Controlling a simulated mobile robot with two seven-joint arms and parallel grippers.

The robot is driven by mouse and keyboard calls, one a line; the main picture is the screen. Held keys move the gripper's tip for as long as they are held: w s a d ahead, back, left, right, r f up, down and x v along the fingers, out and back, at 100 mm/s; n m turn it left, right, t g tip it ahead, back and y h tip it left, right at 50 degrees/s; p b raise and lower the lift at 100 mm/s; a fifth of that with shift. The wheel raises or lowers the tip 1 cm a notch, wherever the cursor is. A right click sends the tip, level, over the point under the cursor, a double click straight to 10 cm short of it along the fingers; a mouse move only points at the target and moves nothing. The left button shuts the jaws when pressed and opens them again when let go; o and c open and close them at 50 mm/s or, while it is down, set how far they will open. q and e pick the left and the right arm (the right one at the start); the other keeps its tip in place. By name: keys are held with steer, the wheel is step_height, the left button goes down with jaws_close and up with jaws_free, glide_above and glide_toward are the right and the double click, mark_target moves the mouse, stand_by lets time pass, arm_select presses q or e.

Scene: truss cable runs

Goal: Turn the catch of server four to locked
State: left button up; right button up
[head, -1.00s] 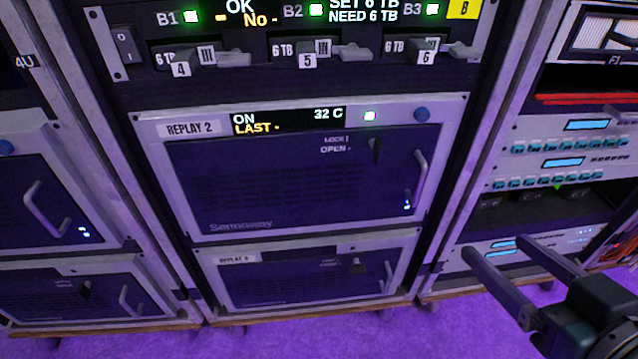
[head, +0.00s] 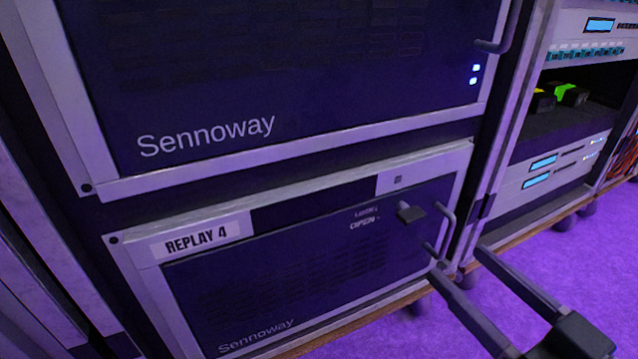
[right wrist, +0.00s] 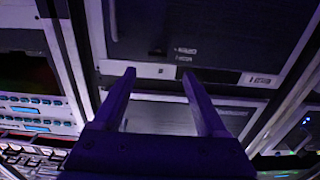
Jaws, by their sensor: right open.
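Server four is the lower unit with the "REPLAY 4" label (head: 195,238) in the head view. Its catch (head: 408,213) is a dark knob at the upper right of the dark front, just right of the small LOCK and OPEN lettering (head: 365,217). I cannot tell clearly which word it points to. A grey handle (head: 446,228) stands to its right. My right gripper (head: 458,264) is open and empty, below and right of the catch, apart from it. The right wrist view shows its two spread fingers (right wrist: 158,74) before dim rack fronts. My left gripper is not in view.
A larger Sennoway server (head: 290,90) sits above, with its handle (head: 500,30) jutting out at upper right. Another rack (head: 555,165) with lit units stands to the right. The purple floor (head: 540,265) is free in front of it.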

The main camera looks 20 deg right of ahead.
mark_target(418, 221)
steer(key=w+b, duration=0.4)
steer(key=w, duration=0.4)
steer(key=shift+w+a, duration=0.15)
steer(key=shift+w, duration=0.05)
steer(key=shift+w+r, duration=0.1)
steer(key=shift+w, duration=0.3)
jaws_close()
